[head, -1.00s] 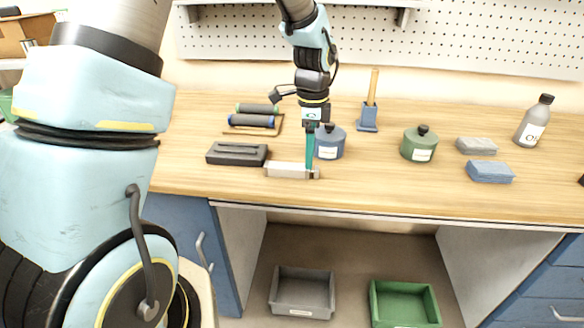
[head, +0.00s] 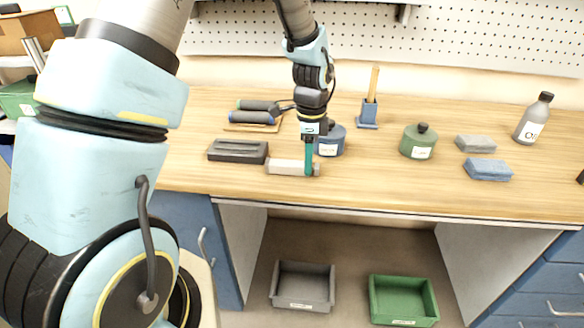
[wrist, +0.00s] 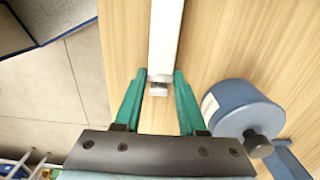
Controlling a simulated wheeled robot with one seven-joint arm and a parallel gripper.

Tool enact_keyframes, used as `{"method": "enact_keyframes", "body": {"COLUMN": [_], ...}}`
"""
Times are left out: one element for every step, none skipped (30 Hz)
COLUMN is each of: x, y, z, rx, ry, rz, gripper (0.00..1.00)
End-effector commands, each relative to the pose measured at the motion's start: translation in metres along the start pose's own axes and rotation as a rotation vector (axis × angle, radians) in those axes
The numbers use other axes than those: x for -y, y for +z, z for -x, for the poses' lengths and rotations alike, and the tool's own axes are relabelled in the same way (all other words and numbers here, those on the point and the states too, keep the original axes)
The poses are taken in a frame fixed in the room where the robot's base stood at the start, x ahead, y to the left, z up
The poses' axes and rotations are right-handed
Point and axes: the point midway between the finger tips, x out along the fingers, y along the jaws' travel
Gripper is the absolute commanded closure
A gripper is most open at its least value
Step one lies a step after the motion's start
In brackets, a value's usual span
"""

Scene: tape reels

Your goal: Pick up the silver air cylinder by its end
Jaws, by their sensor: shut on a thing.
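The silver air cylinder (head: 284,167) is a long, light grey bar lying near the front edge of the wooden workbench, with its length running left to right in the head view. My gripper (head: 309,171) points down at its right end, with teal fingers shut on it. In the wrist view the cylinder (wrist: 166,38) runs away from between the fingertips (wrist: 160,75), one finger on each side of its small metal end. I cannot tell any gap between the cylinder and the bench.
A blue jar (head: 330,142) stands close behind my gripper. A dark grey block (head: 238,151) lies left of the cylinder. Dark rollers (head: 252,118) lie behind that.

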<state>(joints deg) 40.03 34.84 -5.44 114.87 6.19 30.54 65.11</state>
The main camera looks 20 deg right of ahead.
Motion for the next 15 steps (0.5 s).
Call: {"method": "enact_keyframes", "body": {"x": [0.0, 0.0, 0.0, 0.0, 0.0, 0.0, 0.0, 0.0, 0.0, 0.0, 0.0, 0.0001, 0.0001, 0.0001, 0.0001], "y": [0.0, 0.0, 0.0, 0.0, 0.0, 0.0, 0.0, 0.0, 0.0, 0.0, 0.0, 0.0, 0.0, 0.0, 0.0], "z": [0.0001, 0.0001, 0.0001, 0.0002, 0.0002, 0.0002, 0.0002, 0.0002, 0.0002, 0.0002, 0.0002, 0.0002, 0.0002, 0.0002, 0.0002], "rx": [0.0, 0.0, 0.0, 0.0, 0.0, 0.0, 0.0, 0.0, 0.0, 0.0, 0.0, 0.0, 0.0, 0.0, 0.0], "ry": [0.0, 0.0, 0.0, 0.0, 0.0, 0.0, 0.0, 0.0, 0.0, 0.0, 0.0, 0.0, 0.0, 0.0, 0.0], "rz": [0.0, 0.0, 0.0, 0.0, 0.0, 0.0, 0.0, 0.0, 0.0, 0.0, 0.0, 0.0, 0.0, 0.0, 0.0], "gripper": [0.81, 0.85, 0.89, 0.93, 0.96, 1.0, 1.0, 1.0, 1.0, 1.0, 1.0, 1.0, 1.0, 1.0, 1.0]}}
